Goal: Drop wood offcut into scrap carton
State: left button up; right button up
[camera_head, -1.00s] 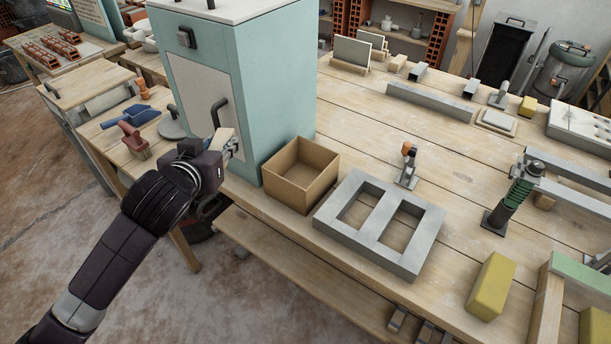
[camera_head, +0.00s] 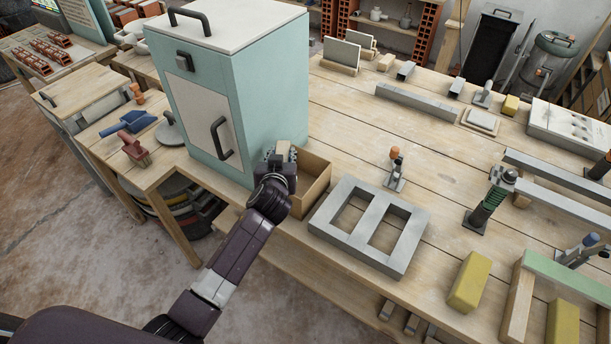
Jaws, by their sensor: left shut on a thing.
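The scrap carton (camera_head: 314,186) is an open brown cardboard box on the wooden workbench, just right of the teal cabinet. My left gripper (camera_head: 282,158) is at the carton's left side and hides part of it. It is shut on the wood offcut (camera_head: 283,148), a small pale block that shows just above the fingers. The offcut appears over or beside the carton's left rim; I cannot tell which. The carton's inside is mostly hidden. My right gripper is not in view.
The teal cabinet (camera_head: 271,84) stands close to the left of my gripper. A grey double-opening block (camera_head: 369,226) lies right of the carton. An orange-topped clamp (camera_head: 395,168) and yellow blocks (camera_head: 469,283) are farther right. Bare bench lies behind the carton.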

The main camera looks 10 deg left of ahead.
pick_arm(q)
jog(key=shift+w+d+r, duration=0.35)
jog(key=shift+w+d, duration=0.3)
jog(key=shift+d, duration=0.1)
jog(key=shift+s+d+f+b, duration=0.1)
jog(key=shift+f+b, duration=0.3)
jog(key=shift+f, duration=0.05)
notch_tip(320, 180, down, 5)
jog(key=b, duration=0.4)
jog(key=o, duration=1.2)
jog(key=shift+o, duration=0.2)
